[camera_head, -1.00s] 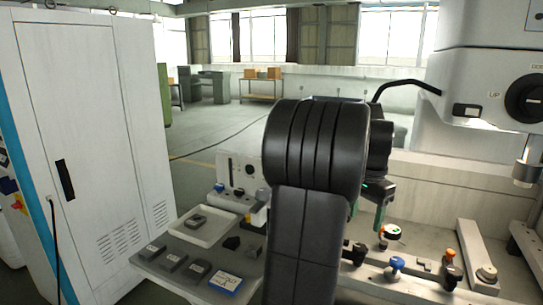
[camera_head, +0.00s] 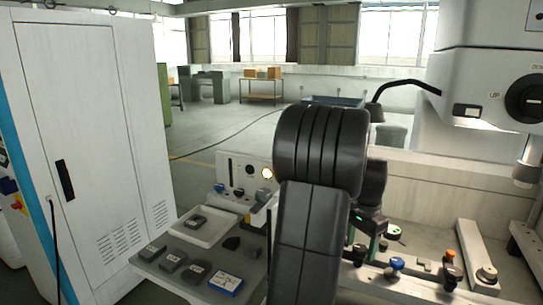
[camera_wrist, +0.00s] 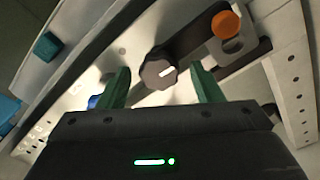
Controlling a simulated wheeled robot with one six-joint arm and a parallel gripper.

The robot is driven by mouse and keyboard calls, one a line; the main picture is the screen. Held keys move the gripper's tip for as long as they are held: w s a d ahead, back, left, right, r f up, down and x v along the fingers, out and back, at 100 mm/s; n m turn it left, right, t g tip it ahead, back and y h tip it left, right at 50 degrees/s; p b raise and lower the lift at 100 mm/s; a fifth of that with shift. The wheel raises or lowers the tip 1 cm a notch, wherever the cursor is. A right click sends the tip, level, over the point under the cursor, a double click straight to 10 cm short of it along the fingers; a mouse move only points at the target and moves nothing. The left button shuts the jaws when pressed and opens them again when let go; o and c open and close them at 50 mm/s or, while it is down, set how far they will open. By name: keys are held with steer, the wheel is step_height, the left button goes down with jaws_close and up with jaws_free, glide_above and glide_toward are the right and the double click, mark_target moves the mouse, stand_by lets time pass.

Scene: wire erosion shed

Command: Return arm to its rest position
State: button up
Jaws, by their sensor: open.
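My gripper (camera_wrist: 162,82) is open in the wrist view, its two green fingers apart. A dark round knob with a white mark (camera_wrist: 158,70) shows between and beyond the fingertips; I cannot tell the gap, but the fingers do not grip it. In the head view my black arm rises in the middle, and my gripper (camera_head: 372,238) points down behind it, partly hidden, over the machine bed.
A clamp rail with a blue knob (camera_head: 397,264) and an orange knob (camera_wrist: 226,24) lies below my gripper. A grey table (camera_head: 200,268) with dark blocks and a white tray (camera_head: 205,232) stands left. A white cabinet (camera_head: 85,150) is at far left, the machine head (camera_head: 490,90) at right.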

steer(key=m+b, duration=0.2)
steer(key=m, duration=0.2)
steer(key=shift+m, duration=0.4)
steer(key=m+b, duration=0.4)
steer(key=m, duration=0.1)
steer(key=shift+f+m, duration=0.1)
steer(key=shift+m, duration=0.2)
step_height(320, 180, up, 10)
steer(key=p, duration=0.1)
steer(key=shift+f, duration=0.15)
